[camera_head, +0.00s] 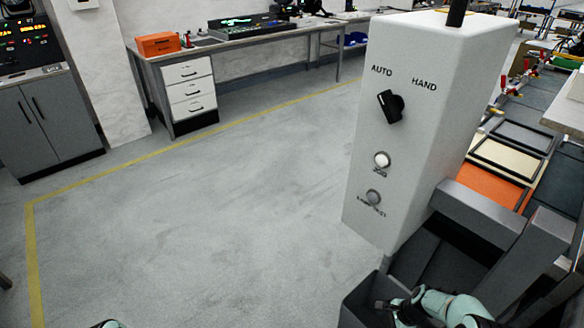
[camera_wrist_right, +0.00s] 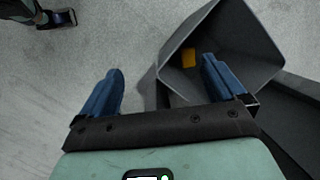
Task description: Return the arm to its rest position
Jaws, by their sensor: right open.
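My right arm, pale green, shows at the bottom right of the head view, with its dark gripper (camera_head: 388,312) partly visible over a grey open bin (camera_head: 358,302). In the right wrist view my right gripper (camera_wrist_right: 163,66) has its two blue fingers spread wide, with nothing between them. Its right finger overlaps the mouth of the bin (camera_wrist_right: 172,62); its left finger is over the floor. A small yellow-orange object (camera_wrist_right: 189,58) lies inside the bin. At the top left of the wrist view is what looks like my left gripper (camera_wrist_right: 58,18); its jaws are unclear.
A white control box (camera_head: 425,130) with an AUTO/HAND knob (camera_head: 390,105) stands close behind the bin. Grey metal framing (camera_head: 480,215) and an orange panel (camera_head: 492,186) are at the right. Open floor (camera_head: 200,230) lies to the left, before a workbench (camera_head: 240,40).

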